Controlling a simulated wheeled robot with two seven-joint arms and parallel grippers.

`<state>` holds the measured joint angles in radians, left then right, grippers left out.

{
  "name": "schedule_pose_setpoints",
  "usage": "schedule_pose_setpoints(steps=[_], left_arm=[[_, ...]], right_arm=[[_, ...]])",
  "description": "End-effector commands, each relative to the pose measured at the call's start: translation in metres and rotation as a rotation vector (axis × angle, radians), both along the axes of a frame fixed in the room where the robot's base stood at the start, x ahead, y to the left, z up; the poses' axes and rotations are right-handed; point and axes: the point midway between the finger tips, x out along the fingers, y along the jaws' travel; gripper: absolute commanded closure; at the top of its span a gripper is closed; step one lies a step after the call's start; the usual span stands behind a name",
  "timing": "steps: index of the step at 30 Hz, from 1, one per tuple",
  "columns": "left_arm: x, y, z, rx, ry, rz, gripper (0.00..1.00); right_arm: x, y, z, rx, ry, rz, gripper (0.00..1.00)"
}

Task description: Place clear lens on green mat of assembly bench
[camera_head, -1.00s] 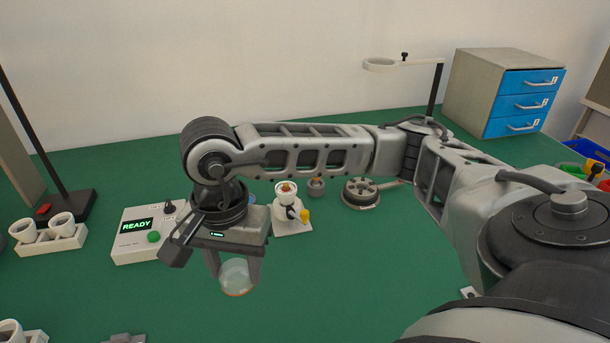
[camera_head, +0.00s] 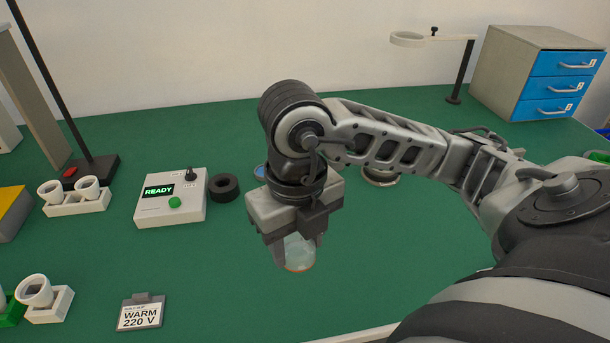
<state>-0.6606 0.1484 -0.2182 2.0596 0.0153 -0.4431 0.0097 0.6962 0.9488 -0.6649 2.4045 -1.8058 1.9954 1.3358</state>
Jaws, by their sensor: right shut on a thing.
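The clear lens (camera_head: 297,254) is a transparent round piece with a thin orange-brown rim at its lower edge. My right gripper (camera_head: 294,242) is shut on it, pointing down. It holds the lens over the green mat (camera_head: 400,284) of the assembly bench. I cannot tell exactly how far the lens is above the mat. My left gripper is not in view.
A tester box (camera_head: 172,197) reading READY and a black ring (camera_head: 225,187) stand left of the gripper. A WARM 220 V sign (camera_head: 141,313) and white socket holders (camera_head: 77,198) are further left. Blue drawers (camera_head: 553,85) stand back right. The front middle mat is clear.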

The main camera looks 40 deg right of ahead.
Motion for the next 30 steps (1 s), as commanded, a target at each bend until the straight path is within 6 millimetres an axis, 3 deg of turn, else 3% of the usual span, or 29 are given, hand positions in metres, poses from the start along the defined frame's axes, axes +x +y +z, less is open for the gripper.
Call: schedule_pose_setpoints(steps=[11,15,21,26,30], left_arm=[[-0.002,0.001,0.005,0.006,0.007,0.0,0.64],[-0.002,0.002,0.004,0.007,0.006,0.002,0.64],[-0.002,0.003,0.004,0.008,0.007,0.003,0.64],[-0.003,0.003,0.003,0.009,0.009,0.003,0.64],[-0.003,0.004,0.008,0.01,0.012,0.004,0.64]], right_arm=[[0.083,-0.027,-0.039,0.0,0.005,-0.009,0.75],[0.103,-0.033,-0.068,0.001,0.006,-0.006,0.75],[0.12,-0.038,-0.088,0.0,0.001,-0.003,0.75],[0.126,-0.04,-0.097,-0.001,0.003,-0.003,0.75],[0.125,-0.04,-0.116,-0.001,0.006,-0.003,0.75]])
